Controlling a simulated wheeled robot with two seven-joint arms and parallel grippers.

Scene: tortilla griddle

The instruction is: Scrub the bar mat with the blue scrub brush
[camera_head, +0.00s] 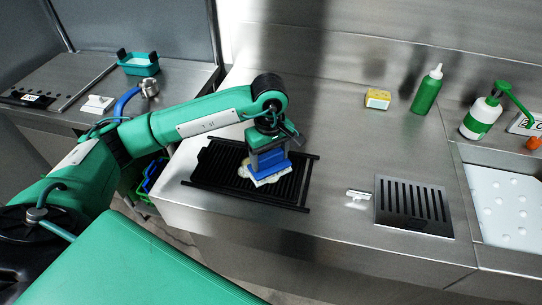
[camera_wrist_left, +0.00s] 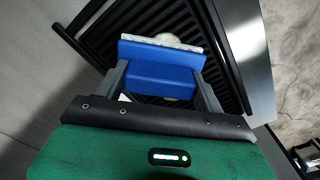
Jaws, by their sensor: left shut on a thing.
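The black ribbed bar mat (camera_head: 218,163) lies on the steel counter near its front edge. A pale foamy patch (camera_head: 243,171) shows on the mat beside the brush. My left gripper (camera_head: 268,160) is shut on the blue scrub brush (camera_head: 270,165), with its pale bristles pointing down at the mat. Whether the bristles touch the mat is hard to tell. In the left wrist view, the blue brush (camera_wrist_left: 160,68) sits between both fingers (camera_wrist_left: 162,85), and the mat (camera_wrist_left: 105,25) lies beyond it. My right gripper is not in view.
A black slotted drain plate (camera_head: 413,207) and a small white scraper-like item (camera_head: 358,195) lie right of the mat. A yellow sponge (camera_head: 377,98), a green bottle (camera_head: 427,90) and a pump bottle (camera_head: 482,112) stand farther back. The sink (camera_head: 500,200) is at right.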

